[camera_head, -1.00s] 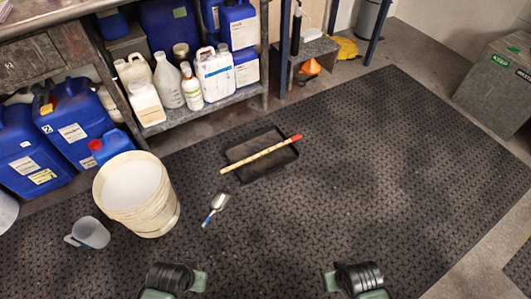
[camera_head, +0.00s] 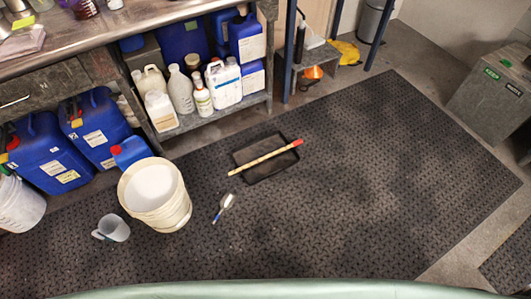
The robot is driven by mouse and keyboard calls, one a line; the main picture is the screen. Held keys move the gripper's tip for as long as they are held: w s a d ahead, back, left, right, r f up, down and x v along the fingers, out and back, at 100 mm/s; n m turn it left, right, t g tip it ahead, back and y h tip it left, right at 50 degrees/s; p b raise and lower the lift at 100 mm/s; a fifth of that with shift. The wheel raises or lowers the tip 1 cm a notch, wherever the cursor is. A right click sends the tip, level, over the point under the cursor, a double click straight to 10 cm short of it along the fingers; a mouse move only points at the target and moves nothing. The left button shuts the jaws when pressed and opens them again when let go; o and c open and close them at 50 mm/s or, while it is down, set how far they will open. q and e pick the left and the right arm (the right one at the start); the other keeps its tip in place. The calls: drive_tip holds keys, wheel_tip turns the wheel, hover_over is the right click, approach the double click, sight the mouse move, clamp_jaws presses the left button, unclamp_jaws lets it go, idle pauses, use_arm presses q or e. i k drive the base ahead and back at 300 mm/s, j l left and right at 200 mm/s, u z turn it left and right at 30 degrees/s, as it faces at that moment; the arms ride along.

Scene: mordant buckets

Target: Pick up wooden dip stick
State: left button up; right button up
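The wooden dip stick (camera_head: 262,159) is a pale, thin rod with a red end at its right. It lies diagonally across a shallow black tray (camera_head: 249,177) on the floor mat, its left end reaching past the tray's edge. Neither of my grippers shows in the head view now. A pale green curved surface, probably part of my own body, fills the bottom edge.
A white bucket (camera_head: 176,214), a clear measuring jug (camera_head: 117,229) and a small scoop (camera_head: 226,203) stand or lie left of the tray. Blue canisters (camera_head: 95,128) and a bottle shelf (camera_head: 215,119) line the back left. The black mat (camera_head: 370,170) is clear to the right.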

sight(299, 142)
drive_tip(key=i+l+u, duration=0.15)
drive_tip(key=u, duration=0.3)
drive_tip(key=i+l+u, duration=0.1)
drive_tip(key=l+u, duration=0.15)
drive_tip(key=u, duration=0.25)
drive_tip(key=i+l+u, duration=0.1)
drive_tip(key=l+u, duration=0.15)
drive_tip(key=u, duration=0.2)
